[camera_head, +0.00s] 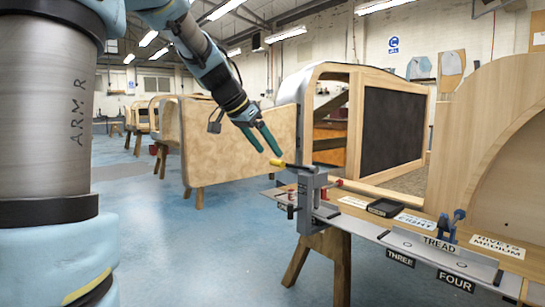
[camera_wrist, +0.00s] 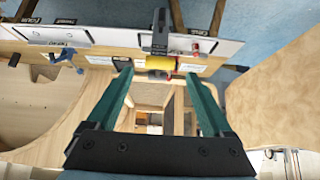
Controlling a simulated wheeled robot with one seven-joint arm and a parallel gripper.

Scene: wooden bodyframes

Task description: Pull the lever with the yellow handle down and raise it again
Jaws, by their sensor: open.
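My gripper (camera_head: 271,153) has green fingers, is open and empty, and reaches down from the upper left. Its tips are just above the yellow handle. In the wrist view the handle (camera_wrist: 161,63) shows between and just beyond the fingertips (camera_wrist: 159,72). The fingers stand either side of it, apart from it. Whether either finger touches it I cannot tell.
The wooden bench (camera_head: 440,245) runs right with a metal edge, labels, a black tray (camera_head: 383,207) and a blue clamp (camera_head: 452,225). A wooden bodyframe (camera_head: 365,125) stands behind it, and a wooden panel (camera_head: 228,142) behind my gripper. Blue floor (camera_head: 190,250) is open at left.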

